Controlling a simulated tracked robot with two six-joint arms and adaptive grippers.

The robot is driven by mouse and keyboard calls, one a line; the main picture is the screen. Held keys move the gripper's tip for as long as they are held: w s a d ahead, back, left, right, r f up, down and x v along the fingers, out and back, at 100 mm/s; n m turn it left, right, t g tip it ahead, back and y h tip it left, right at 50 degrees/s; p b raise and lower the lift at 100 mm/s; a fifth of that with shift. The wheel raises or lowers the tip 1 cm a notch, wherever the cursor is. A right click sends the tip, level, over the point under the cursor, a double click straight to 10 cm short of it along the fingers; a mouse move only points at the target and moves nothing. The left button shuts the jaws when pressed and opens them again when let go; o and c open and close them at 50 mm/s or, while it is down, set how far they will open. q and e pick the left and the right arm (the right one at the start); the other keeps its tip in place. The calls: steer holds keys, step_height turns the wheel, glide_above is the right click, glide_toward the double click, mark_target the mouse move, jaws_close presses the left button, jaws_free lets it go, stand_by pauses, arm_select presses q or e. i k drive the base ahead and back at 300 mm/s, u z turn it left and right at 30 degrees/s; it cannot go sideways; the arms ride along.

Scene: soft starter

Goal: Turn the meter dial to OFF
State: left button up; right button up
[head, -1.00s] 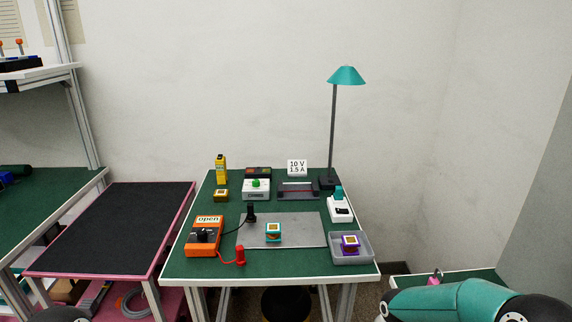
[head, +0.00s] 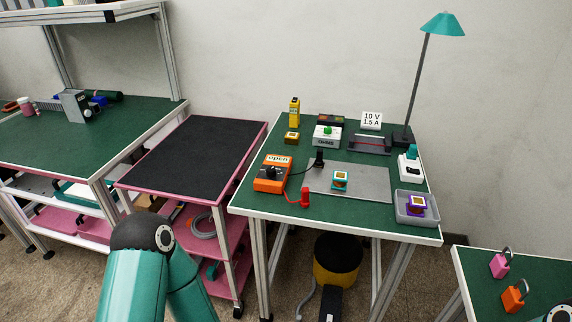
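The orange meter (head: 272,174) lies at the left front of the green-topped table (head: 250,202). Its display reads "open". Its black dial (head: 270,171) is on its face; the pointer setting is too small to read. A black probe (head: 319,158) and a red probe (head: 305,197) stand to its right, joined by leads. In the head view a teal arm link of mine shows at the lower left and a small piece of my other arm at the lower right edge. Neither gripper is in view.
A grey mat (head: 365,183) with a teal-framed block (head: 340,179) lies beside the meter. A grey tray (head: 404,218) holds a purple block. A lamp (head: 405,137) stands at the back right. A pink cart (head: 190,160) is to the left. A black-and-yellow bin (head: 338,258) is beneath the table.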

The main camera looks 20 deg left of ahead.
mark_target(271, 170)
steer(key=k, duration=1.3)
steer(key=u, duration=0.4)
steer(key=i, duration=0.8)
steer(key=u, duration=0.6)
steer(key=i, duration=0.95)
steer(key=z, duration=0.4)
